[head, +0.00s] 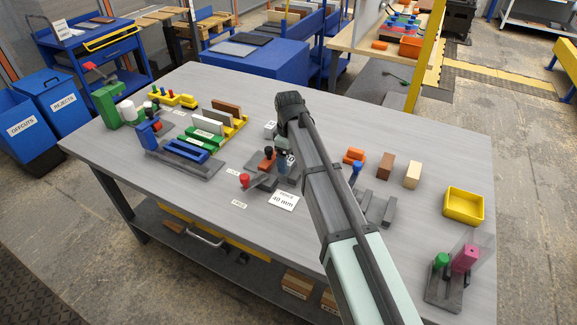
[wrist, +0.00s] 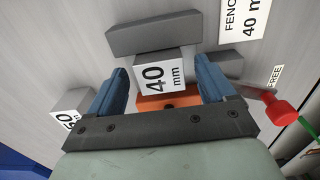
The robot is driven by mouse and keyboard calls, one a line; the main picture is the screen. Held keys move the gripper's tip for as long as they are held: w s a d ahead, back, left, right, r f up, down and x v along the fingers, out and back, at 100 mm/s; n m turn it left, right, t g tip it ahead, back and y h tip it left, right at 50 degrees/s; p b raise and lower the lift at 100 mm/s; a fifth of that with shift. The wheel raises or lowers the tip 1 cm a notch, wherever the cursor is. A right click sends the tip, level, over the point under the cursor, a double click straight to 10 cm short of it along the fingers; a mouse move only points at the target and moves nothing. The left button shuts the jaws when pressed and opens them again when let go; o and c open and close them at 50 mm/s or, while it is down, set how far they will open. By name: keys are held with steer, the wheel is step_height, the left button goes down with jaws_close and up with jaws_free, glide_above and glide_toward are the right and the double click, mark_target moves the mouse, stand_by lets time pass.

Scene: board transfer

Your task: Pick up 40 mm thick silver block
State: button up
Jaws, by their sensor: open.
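The silver block marked "40 mm" (wrist: 158,74) sits in the middle of the wrist view, its labelled face turned to the camera. My gripper (wrist: 163,84) is open, with one blue finger on each side of the block. A small gap shows between the block and each finger; I cannot tell whether the tips reach below its top. In the head view my gripper (head: 283,158) points down at the table near an orange part and mostly hides the block. A second silver labelled block (wrist: 72,103) lies to the left, outside the fingers; its number is partly cut off.
An orange part (wrist: 167,102) lies close to the block, partly behind the gripper. A dark grey bar (wrist: 153,33) and a grey block (wrist: 224,64) are near it. A red knob (wrist: 283,113) stands to the right. A "FENCE 40 mm" card (head: 284,201) lies on the table (head: 230,240).

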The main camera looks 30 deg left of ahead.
steer(key=shift+f, duration=1.45)
steer(key=shift+c, duration=0.4)
steer(key=c, duration=1.2)
